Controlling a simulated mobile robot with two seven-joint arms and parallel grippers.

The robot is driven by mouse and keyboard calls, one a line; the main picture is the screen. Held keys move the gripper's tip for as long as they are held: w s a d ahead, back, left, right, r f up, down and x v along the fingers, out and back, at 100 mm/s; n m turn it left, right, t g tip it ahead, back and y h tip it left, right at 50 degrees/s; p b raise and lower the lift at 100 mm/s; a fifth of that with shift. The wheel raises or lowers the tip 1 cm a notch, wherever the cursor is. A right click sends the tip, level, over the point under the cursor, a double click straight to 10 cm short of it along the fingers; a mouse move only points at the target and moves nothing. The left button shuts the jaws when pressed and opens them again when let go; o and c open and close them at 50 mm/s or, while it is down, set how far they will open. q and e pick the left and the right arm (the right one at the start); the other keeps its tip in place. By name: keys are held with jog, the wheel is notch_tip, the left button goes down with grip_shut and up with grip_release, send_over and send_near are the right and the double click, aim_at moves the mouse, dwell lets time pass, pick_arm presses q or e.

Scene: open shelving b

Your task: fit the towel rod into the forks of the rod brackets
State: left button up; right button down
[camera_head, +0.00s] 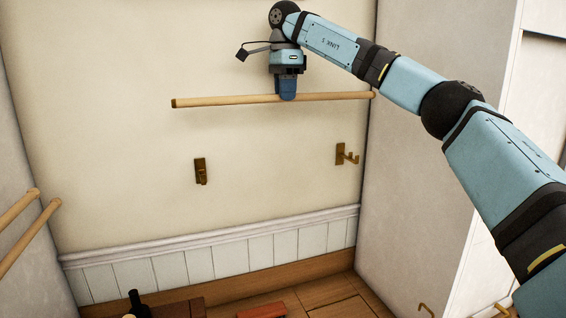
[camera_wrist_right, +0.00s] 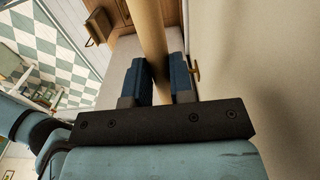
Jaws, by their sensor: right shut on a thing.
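The towel rod (camera_head: 225,101) is a long pale wooden bar, held roughly level in front of the cream wall. My right gripper (camera_head: 286,97) is shut on it near its middle, coming from above. In the right wrist view the rod (camera_wrist_right: 152,30) runs between the two blue fingers of the gripper (camera_wrist_right: 161,80). Two brass rod brackets are on the wall below the rod: the left bracket (camera_head: 200,171) and the right bracket (camera_head: 342,154), whose fork shows as an upturned hook. The rod is apart from both. My left gripper is in neither view.
A white side panel (camera_head: 425,140) stands close to the rod's right end. Two other wooden bars (camera_head: 30,222) stick out at the left wall. A dark bottle (camera_head: 137,303) stands low at the bottom. The wall around the brackets is clear.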

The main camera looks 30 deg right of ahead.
pick_arm(q)
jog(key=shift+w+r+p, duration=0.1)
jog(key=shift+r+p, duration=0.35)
jog(key=shift+p, duration=0.35)
pick_arm(e)
notch_tip(320, 180, down, 17)
jog(key=shift+w+d, duration=0.15)
jog(key=shift+f, duration=0.15)
jog(key=c, duration=1)
grip_release()
jog(key=shift+f, duration=0.1)
pick_arm(q)
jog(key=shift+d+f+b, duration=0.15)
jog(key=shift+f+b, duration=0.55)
jog(key=shift+b, duration=0.2)
pick_arm(e)
notch_tip(320, 180, up, 12)
jog(key=shift+r, duration=0.2)
jog(key=shift+f, duration=0.1)
